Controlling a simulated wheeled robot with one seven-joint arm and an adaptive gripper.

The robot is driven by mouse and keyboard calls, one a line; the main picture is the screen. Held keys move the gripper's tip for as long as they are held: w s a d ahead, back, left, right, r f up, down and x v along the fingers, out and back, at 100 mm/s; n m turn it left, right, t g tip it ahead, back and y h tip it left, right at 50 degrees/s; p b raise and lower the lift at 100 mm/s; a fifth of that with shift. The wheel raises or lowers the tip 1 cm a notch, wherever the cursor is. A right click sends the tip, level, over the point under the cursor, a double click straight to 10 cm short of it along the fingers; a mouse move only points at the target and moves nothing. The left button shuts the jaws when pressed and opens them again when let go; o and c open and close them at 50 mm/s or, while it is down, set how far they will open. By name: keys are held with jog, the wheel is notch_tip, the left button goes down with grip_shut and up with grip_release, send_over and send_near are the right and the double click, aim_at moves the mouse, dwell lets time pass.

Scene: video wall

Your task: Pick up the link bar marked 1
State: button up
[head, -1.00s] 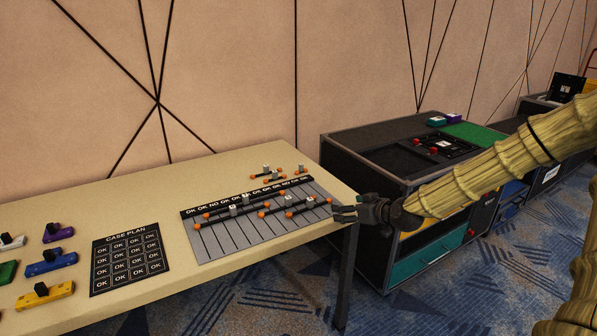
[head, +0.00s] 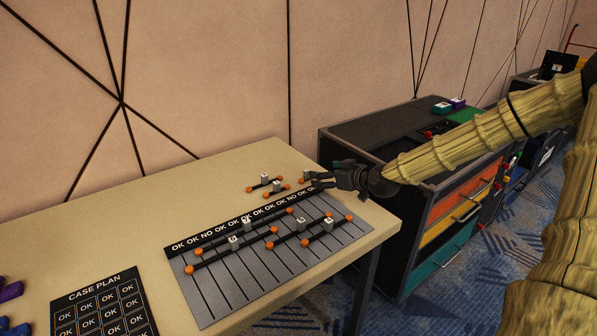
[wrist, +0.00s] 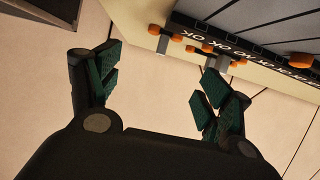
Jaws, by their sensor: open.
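Several link bars with orange ends and grey marker cubes are on the table. Longer ones, such as this link bar (head: 213,255), lie across the grey lined board (head: 222,290). Two short link bars (head: 257,186) (head: 285,190) lie behind it, and a third (head: 306,177) is partly hidden by my gripper. The marks are too small to read, so I cannot tell which bar is marked 1. My gripper (head: 316,180) is open and empty above the table's back right part. In the wrist view its green-padded fingers (wrist: 160,80) are spread, with orange ends beyond them.
The CASE PLAN card (head: 104,308) lies at the table's front left. A dark cabinet (head: 375,165) with coloured drawers stands right of the table. The wall rises close behind. Bare tabletop (head: 130,215) lies left of the board.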

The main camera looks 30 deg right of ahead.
aim_at(306, 170)
jog(key=shift+b+x, duration=0.75)
jog(key=shift+x, duration=4.75)
jog(key=shift+c, duration=0.2)
jog(key=c, duration=1)
